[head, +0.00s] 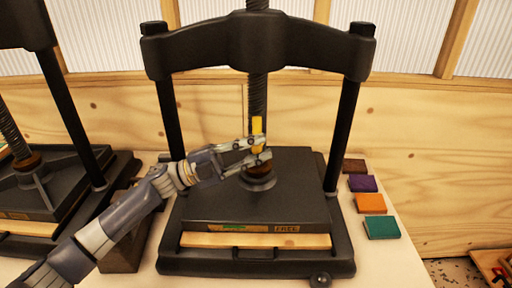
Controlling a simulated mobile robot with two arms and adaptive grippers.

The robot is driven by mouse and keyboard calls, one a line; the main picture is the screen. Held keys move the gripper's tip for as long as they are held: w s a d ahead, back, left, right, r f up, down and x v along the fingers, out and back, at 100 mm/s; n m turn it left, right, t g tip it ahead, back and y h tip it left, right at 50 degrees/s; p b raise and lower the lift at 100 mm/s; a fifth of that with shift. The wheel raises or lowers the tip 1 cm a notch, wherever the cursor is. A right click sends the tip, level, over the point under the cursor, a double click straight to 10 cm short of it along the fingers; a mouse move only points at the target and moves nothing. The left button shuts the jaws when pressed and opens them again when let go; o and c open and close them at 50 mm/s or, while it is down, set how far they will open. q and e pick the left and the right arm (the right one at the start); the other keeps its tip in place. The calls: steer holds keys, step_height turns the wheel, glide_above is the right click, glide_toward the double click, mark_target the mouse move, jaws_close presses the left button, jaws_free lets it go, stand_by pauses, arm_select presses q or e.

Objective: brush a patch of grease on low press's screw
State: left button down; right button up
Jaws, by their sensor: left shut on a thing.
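A black press (255,214) stands in the middle of the head view, with a tag reading "FREE" on its front. Its threaded screw (258,98) runs upright from the top beam to the platen. My left gripper (262,148) is at the lower part of the screw, shut on a yellow thing (257,127), perhaps the brush. The yellow piece stands upright in front of the screw; I cannot tell whether it touches it. The brush tip and any grease cannot be made out. My right gripper does not show.
A second black press (50,190) stands at the left. Brown, purple, orange and teal blocks (382,227) lie in a row on the pale bench right of the middle press. A wooden wall is behind. A brown block (122,258) sits beneath my left arm.

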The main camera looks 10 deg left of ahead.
arm_select(q)
step_height(320, 180, down, 4)
steer(key=b, duration=0.3)
steer(key=shift+f, duration=0.25)
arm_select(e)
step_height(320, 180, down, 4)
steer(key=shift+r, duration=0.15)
arm_select(q)
steer(key=s+d+p, duration=0.1)
steer(key=s+p, duration=0.1)
steer(key=s, duration=0.4)
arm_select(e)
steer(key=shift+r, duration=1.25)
arm_select(q)
steer(key=shift+d, duration=0.1)
steer(key=shift+s+d+p, duration=0.15)
steer(key=shift+s+p, duration=0.25)
steer(key=shift+s, duration=0.3)
steer(key=shift+s+d+p, duration=0.15)
steer(key=shift+s+p, duration=0.2)
steer(key=shift+s, duration=0.35)
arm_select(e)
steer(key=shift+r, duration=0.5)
